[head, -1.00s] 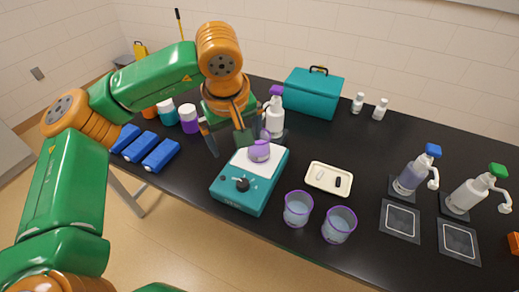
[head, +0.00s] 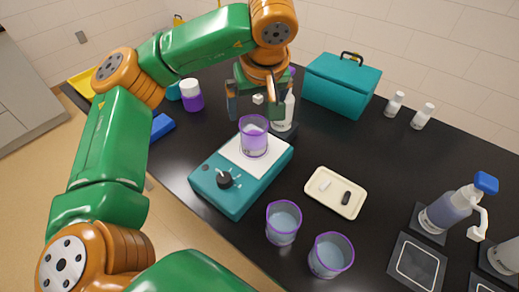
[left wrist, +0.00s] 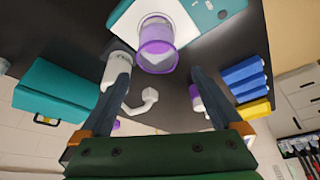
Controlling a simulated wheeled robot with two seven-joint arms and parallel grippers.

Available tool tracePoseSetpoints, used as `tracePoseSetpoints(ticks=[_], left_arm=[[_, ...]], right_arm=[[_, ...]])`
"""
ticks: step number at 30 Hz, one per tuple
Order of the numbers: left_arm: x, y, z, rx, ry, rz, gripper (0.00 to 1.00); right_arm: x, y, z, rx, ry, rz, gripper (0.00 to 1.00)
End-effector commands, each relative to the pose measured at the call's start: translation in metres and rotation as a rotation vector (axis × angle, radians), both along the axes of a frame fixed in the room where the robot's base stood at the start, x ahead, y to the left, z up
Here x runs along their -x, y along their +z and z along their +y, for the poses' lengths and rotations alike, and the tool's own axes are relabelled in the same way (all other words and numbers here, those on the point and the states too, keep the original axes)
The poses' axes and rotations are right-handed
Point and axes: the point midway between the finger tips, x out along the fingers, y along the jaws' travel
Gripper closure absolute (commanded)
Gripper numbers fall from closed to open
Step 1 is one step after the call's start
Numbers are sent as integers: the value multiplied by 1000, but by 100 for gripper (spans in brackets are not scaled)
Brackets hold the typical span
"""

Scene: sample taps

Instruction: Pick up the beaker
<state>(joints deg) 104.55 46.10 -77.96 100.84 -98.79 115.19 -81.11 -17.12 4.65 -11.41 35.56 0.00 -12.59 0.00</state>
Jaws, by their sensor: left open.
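A clear beaker (head: 254,140) with a purple rim and purple liquid stands upright on the white top of a teal stirrer (head: 235,193). Its open rim faces the camera in the left wrist view (left wrist: 158,45), beyond and between the fingertips. My left gripper (head: 253,112) is open and empty, with its fingers apart just behind and above the beaker. Its two fingers also show in the left wrist view (left wrist: 161,70). Two more purple-rimmed beakers, one on the left (head: 283,223) and one on the right (head: 331,256), stand in front of the stirrer. My right gripper is out of view.
A white pump bottle (head: 284,112) stands close behind the gripper. A teal case (head: 342,84) is behind it. A cream tray (head: 318,198) holds a white and a dark piece. A blue-topped pump bottle (head: 450,208) stands right. Bare black table lies between case and tray.

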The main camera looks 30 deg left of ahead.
Motion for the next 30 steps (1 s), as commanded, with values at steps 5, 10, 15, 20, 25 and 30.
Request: tracePoseSetpoints(ticks=[5, 10, 15, 20, 25, 30], left_arm=[[0, -24, 0, 1, 0, 1, 0], [-7, -41, 8, 0, 2, 4, 0], [-18, -69, 19, 0, 3, 6, 0], [-22, -83, 22, 0, 1, 0, 0], [-22, -83, 22, 0, 1, 0, 5], [-22, -83, 22, 0, 1, 0, 51]], right_arm=[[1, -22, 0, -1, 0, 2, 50], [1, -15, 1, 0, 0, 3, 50], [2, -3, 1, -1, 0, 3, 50], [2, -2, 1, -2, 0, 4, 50], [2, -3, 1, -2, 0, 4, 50], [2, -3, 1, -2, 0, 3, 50]])
